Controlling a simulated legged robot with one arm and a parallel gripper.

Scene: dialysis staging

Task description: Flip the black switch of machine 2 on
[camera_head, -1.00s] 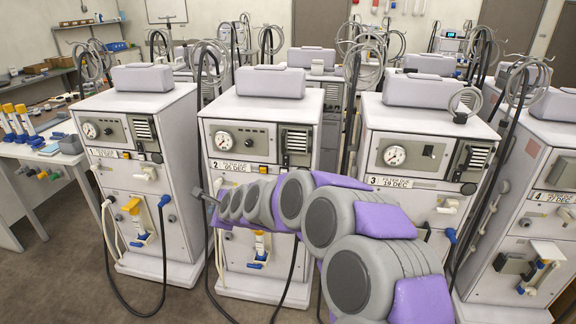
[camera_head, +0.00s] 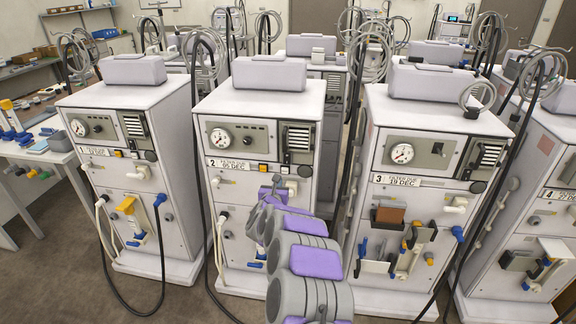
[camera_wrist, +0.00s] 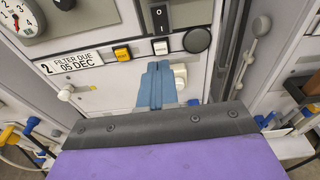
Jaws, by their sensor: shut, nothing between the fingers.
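Machine 2 (camera_head: 240,190) stands left of centre in the head view, with a "2 FILTER DUE 05 DEC" label that also shows in the wrist view (camera_wrist: 75,63). Its black switch (camera_wrist: 160,18) is at the top of the wrist view, a rocker in a black frame with white marks. In the head view the switch is small, beside the vent. My gripper (camera_wrist: 159,66) shows as blue fingers, shut and empty, below the switch and in front of the panel. In the head view my gripper (camera_head: 277,184) is close to machine 2's front. I cannot tell whether it touches anything.
Beside the switch are a round black knob (camera_wrist: 197,40) and an orange button (camera_wrist: 122,52). Machine 1 (camera_head: 130,190) stands left and machine 3 (camera_head: 415,200) right. Dark hoses hang between the machines.

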